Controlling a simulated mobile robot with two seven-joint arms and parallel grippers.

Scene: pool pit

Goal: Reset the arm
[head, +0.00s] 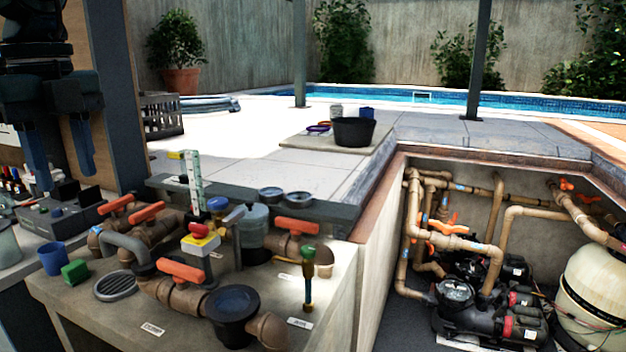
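My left gripper (65,180) hangs at the upper left, pointing down. Its two blue fingers are spread apart with nothing between them, so it is open and empty. It shows in front of the wooden post and above the left workbench, near a grey box (62,215). I cannot tell its exact height over the bench. My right gripper is not in view.
The bench holds brown pipes with orange-handled valves (182,271), a blue cup (52,258), a green block (75,272) and a grate (116,286). A black bucket (354,132) stands on paving behind. An open pit with pumps (490,318) lies right.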

